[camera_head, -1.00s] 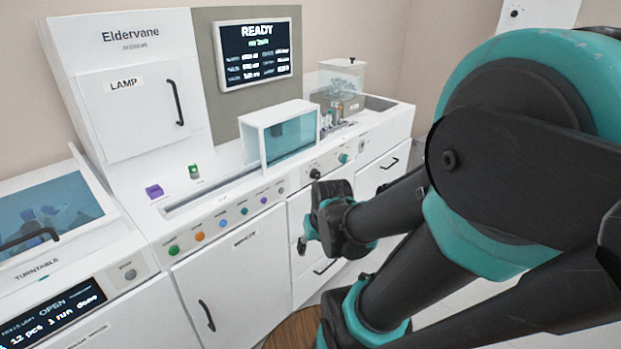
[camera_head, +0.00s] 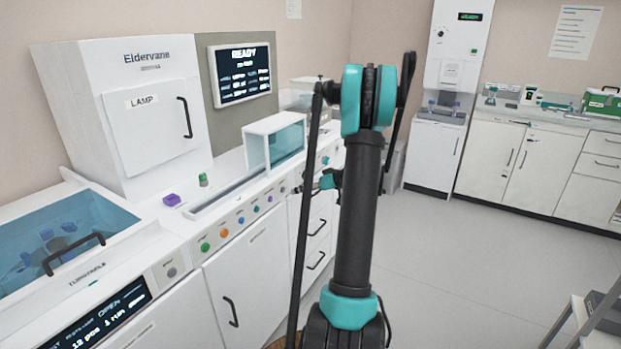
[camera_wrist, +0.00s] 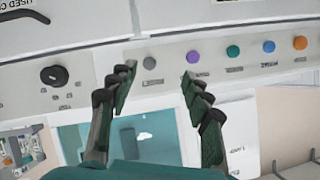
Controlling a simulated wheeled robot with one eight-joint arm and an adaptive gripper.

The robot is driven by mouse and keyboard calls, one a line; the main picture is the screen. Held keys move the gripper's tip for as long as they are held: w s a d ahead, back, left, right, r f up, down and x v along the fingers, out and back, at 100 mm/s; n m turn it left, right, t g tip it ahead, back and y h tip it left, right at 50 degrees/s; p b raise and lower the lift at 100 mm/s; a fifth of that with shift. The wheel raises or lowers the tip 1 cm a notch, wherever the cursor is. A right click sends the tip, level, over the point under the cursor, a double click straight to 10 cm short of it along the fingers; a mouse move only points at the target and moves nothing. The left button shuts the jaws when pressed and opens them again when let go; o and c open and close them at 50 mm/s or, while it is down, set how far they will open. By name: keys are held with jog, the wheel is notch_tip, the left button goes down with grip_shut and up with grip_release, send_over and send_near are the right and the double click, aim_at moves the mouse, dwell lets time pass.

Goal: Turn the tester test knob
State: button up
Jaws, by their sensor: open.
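A black knob (camera_wrist: 55,76) sits on the white front panel, at the left of the wrist view. Its label is too small to read. My gripper (camera_wrist: 160,76) is open and empty in front of the same panel, to the right of the knob in this view. A grey button (camera_wrist: 150,62) and a purple button (camera_wrist: 193,56) show near its fingertips. The gap to the panel is hard to tell.
Several coloured buttons, including a green one (camera_head: 205,247), line the white bench front. A clear-sided cover (camera_head: 275,146) stands on the bench top. A screen (camera_head: 240,74) reads READY. The turntable (camera_head: 84,250) is at left. The floor (camera_head: 470,260) is open at right.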

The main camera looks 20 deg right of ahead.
jog(key=w+d+f+n+t+y, duration=0.1)
jog(key=w+d+f+n+t, duration=0.15)
jog(key=d, duration=0.95)
jog(key=t+y, duration=0.1)
jog(key=t, duration=0.2)
send_near(309, 176)
jog(key=shift+n, duration=0.25)
jog(key=x, duration=0.9)
jog(key=shift+w, duration=0.15)
jog(key=c, duration=1)
